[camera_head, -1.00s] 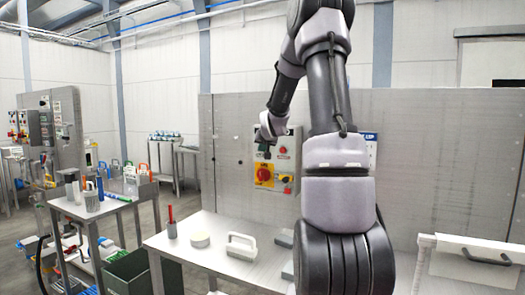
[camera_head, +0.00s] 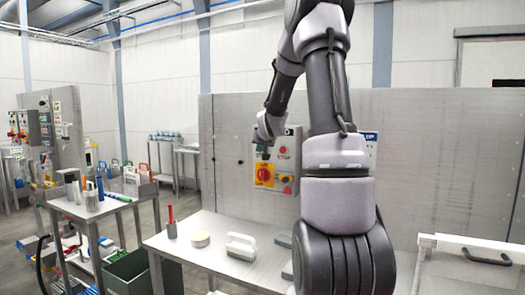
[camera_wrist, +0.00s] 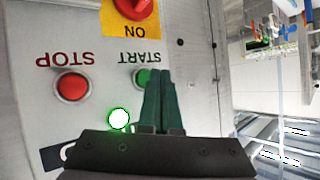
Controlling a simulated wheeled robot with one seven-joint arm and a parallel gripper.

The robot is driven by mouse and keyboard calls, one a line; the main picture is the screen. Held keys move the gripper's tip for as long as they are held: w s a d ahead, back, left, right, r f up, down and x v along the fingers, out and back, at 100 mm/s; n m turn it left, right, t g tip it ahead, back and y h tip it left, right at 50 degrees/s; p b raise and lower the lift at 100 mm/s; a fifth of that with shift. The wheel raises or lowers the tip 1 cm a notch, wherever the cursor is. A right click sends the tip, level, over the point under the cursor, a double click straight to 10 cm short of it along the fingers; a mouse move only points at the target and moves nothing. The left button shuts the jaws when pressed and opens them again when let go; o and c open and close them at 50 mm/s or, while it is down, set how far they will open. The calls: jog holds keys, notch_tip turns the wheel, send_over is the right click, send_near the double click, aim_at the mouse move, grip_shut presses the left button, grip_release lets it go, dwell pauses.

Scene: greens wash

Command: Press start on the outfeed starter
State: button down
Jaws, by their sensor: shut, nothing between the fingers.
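The starter box (camera_head: 288,187) is a pale panel on the grey wall behind the bench. In the wrist view it appears upside down, with a red STOP button (camera_wrist: 72,87), a green START button (camera_wrist: 141,77) and a red rotary switch (camera_wrist: 138,8) on a yellow plate marked ON. A round lamp (camera_wrist: 119,119) glows white with a green rim. My gripper (camera_wrist: 160,75) is shut and empty, its dark green fingertips at the START button and covering part of it. I cannot tell whether they touch it. In the head view my gripper (camera_head: 264,150) is in front of the box's upper left.
A steel bench (camera_head: 205,255) below the box holds a white-handled block (camera_head: 241,247), a round pale disc (camera_head: 200,239) and a red-handled tool (camera_head: 171,222). A cart (camera_head: 75,207) with bottles stands at left.

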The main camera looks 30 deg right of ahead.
jog(key=shift+s+a, duration=0.8)
jog(key=shift+a, duration=0.15)
jog(key=shift+s+a, duration=0.75)
jog(key=shift+a, duration=0.2)
jog(key=s+a+r+g+y, duration=0.1)
jog(key=s+a+r, duration=0.2)
jog(key=s+a, duration=0.25)
jog(key=s+a+r+g+y, duration=0.1)
jog(key=s+a+r, duration=0.3)
jog(key=s, duration=0.3)
jog(key=s+a+g+y, duration=0.1)
jog(key=s+a, duration=0.2)
jog(key=s, duration=0.8)
jog(key=s+a+n+g+y, duration=0.1)
jog(key=s+a, duration=0.3)
jog(key=s, duration=0.7)
jog(key=shift+s+a+f+n+g+y, duration=0.3)
jog(key=shift+g+y, duration=0.1)
jog(key=shift+y, duration=0.1)
jog(key=shift+w+a, duration=0.1)
